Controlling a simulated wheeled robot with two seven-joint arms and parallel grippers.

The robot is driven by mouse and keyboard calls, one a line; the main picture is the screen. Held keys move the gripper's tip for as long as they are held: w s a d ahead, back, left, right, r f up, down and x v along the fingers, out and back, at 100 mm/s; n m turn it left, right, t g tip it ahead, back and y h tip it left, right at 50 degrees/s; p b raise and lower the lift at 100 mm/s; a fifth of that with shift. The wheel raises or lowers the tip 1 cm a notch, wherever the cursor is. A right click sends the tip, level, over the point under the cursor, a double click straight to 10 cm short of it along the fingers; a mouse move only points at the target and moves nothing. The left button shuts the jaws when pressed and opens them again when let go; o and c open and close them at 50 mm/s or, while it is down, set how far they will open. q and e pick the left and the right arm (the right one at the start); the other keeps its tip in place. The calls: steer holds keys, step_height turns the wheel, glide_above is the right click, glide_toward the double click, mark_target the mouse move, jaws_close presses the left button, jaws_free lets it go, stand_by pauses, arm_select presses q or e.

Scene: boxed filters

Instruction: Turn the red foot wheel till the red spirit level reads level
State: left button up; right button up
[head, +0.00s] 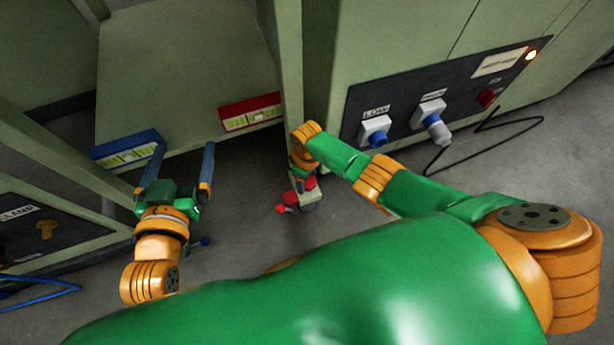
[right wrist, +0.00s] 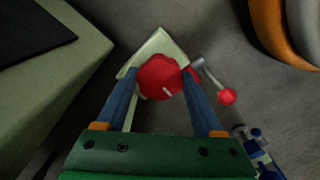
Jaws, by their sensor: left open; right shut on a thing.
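The red foot wheel (right wrist: 160,77) is between the two blue fingers of my right gripper (right wrist: 162,80), which is shut on its rim. In the head view, my right wrist partly hides the wheel low by the cabinet corner. The red spirit level (head: 252,113) lies on the front edge of the shelf, its pale vial facing me; its bubble is too small to read. My left gripper (head: 182,153) is open and empty, in front of the shelf, its left finger overlapping the blue spirit level (head: 126,149) in the picture.
A lever with a red ball (right wrist: 227,96) sticks out beside the red wheel. A blue foot part (right wrist: 262,155) shows at lower right. A dark panel (head: 404,118) with plugs and a loose black cable is at the right. Grey floor is open below the shelf.

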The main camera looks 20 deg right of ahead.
steer(key=n, duration=0.4)
steer(key=shift+n, duration=1.8)
steer(key=o, duration=1.4)
steer(key=shift+c, duration=0.2)
